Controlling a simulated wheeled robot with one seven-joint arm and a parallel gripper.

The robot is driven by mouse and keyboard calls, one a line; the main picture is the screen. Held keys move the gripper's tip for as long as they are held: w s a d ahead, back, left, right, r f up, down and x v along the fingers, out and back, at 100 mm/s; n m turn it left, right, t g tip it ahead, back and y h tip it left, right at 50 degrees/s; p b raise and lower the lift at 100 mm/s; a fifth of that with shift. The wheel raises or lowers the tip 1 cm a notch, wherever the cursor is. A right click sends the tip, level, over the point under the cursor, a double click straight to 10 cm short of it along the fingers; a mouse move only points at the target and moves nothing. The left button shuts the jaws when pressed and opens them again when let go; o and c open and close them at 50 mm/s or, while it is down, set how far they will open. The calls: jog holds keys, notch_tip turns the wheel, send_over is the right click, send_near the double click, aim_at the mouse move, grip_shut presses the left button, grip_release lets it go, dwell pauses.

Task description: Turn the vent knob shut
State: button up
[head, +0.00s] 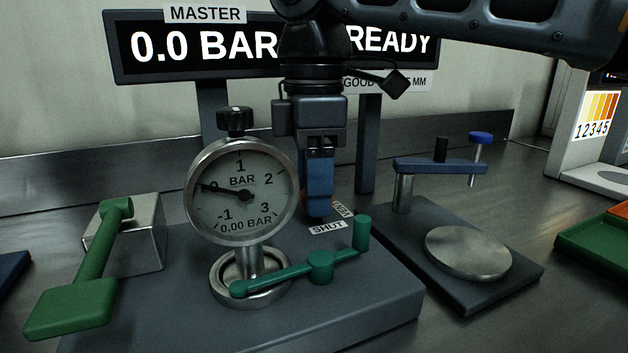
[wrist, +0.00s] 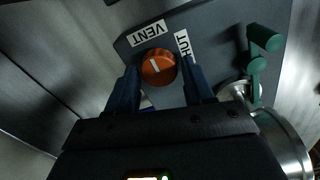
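The orange vent knob (wrist: 158,67) sits on the grey gauge base in the wrist view. Its white mark slants toward the upper left, on the side of the VENT label (wrist: 150,31) rather than the SHUT label (wrist: 184,46), which a finger partly covers. My gripper (wrist: 163,78) is open, with one blue finger on each side of the knob and gaps showing. In the head view my gripper (head: 318,214) points down behind the gauge and hides most of the knob. The SHUT label (head: 328,228) shows in front of it.
The round gauge (head: 241,190) stands close left of my gripper, its needle near 0. A teal lever (head: 320,266) lies in front. A green-handled lever (head: 88,280) is at left. A clamp stand (head: 440,168) stands at right. The display (head: 200,45) reads 0.0 BAR and READY.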

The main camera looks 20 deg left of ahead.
jog(key=c, duration=0.7)
jog(key=shift+c, duration=0.2)
